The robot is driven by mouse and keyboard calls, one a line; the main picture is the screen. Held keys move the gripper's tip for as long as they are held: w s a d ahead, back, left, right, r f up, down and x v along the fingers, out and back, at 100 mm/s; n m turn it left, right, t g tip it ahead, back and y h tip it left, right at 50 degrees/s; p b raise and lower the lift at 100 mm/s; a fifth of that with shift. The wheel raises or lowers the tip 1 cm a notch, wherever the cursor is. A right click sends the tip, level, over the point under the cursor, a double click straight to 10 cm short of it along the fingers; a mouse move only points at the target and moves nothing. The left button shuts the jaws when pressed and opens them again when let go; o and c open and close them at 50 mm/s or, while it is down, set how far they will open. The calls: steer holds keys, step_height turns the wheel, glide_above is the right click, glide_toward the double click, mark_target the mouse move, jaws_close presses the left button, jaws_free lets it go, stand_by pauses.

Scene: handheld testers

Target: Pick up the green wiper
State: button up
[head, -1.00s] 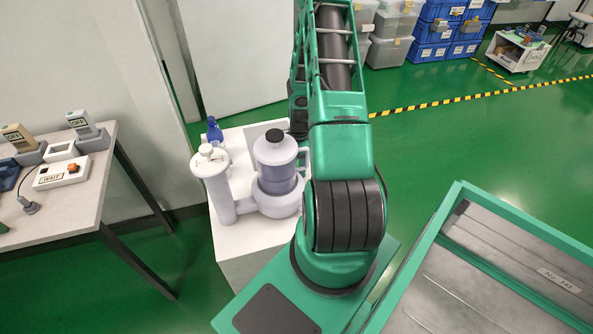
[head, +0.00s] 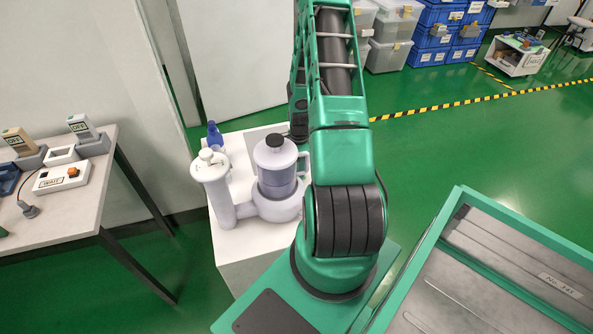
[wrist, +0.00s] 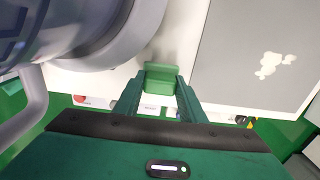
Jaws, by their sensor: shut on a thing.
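The green wiper (wrist: 160,73) shows in the wrist view as a small green block with a raised upper edge, between my fingertips. My gripper (wrist: 161,84) is shut on it, one finger on each side. The wiper is over or against the white top of the stand; I cannot tell whether it touches it. In the head view my arm hides both the gripper and the wiper.
A pale grey machine with a lidded jug (head: 275,165) stands on the white stand (head: 240,240), close left of my gripper in the wrist view. A grey panel (wrist: 250,50) with a white patch lies right. A blue bottle (head: 214,133) stands behind the machine. A table (head: 75,215) holds testers.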

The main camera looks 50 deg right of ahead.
step_height(320, 180, up, 9)
stand_by(0.5)
